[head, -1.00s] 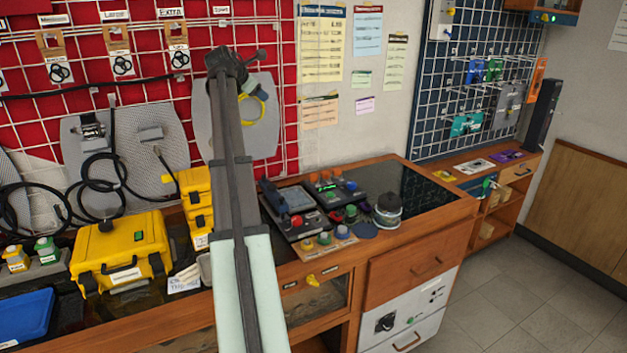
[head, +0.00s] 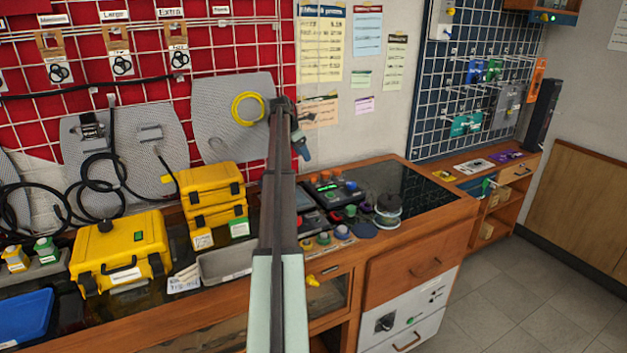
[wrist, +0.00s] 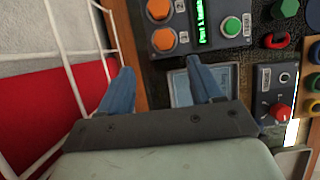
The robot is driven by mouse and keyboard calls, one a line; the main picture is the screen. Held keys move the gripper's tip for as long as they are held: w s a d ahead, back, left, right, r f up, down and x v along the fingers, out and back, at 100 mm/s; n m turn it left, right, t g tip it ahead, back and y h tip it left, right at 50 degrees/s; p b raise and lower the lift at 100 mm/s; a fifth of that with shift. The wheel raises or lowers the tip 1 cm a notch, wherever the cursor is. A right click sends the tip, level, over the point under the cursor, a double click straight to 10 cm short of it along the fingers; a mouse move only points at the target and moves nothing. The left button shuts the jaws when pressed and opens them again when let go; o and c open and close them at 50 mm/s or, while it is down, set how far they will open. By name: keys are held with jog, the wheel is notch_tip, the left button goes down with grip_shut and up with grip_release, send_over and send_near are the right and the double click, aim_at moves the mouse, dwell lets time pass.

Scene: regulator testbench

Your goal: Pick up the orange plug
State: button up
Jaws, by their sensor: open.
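Two orange knob-like pieces, an upper one (wrist: 158,9) and a lower one (wrist: 163,39), sit on a dark panel with a green display at the top of the wrist view. I cannot tell whether either is the orange plug. In the head view small orange tops (head: 325,175) show at the back of the bench devices, just right of my arm. My gripper (wrist: 160,66) has two blue fingers spread apart with nothing between them. It hangs in the air above the bench devices, and it also shows in the head view (head: 301,147), partly behind my arm.
A green button (wrist: 231,26) and a red knob (wrist: 278,111) stand on nearby panels. White wall grid wires (wrist: 68,62) run close left of my gripper. Yellow cases (head: 122,250) and a grey tray (head: 224,265) stand on the bench left of my arm. The dark benchtop at right (head: 400,180) is mostly clear.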

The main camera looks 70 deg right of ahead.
send_over(313, 175)
jog(key=w+a, duration=0.1)
jog(key=w, duration=0.1)
notch_tip(313, 175, down, 5)
jog(key=shift+w+a+f, duration=0.1)
jog(key=shift+f, duration=0.1)
jog(key=shift+s+a+x, duration=0.15)
jog(key=shift+x, duration=0.8)
jog(key=shift+s+a+x, duration=0.1)
jog(key=shift+a+x, duration=0.05)
jog(key=shift+x, duration=0.85)
jog(key=shift+s+d+f, duration=0.15)
jog(key=shift+d+f, duration=0.05)
jog(key=shift+f, duration=0.35)
jog(key=c, duration=1.1)
jog(key=shift+r, duration=10.05)
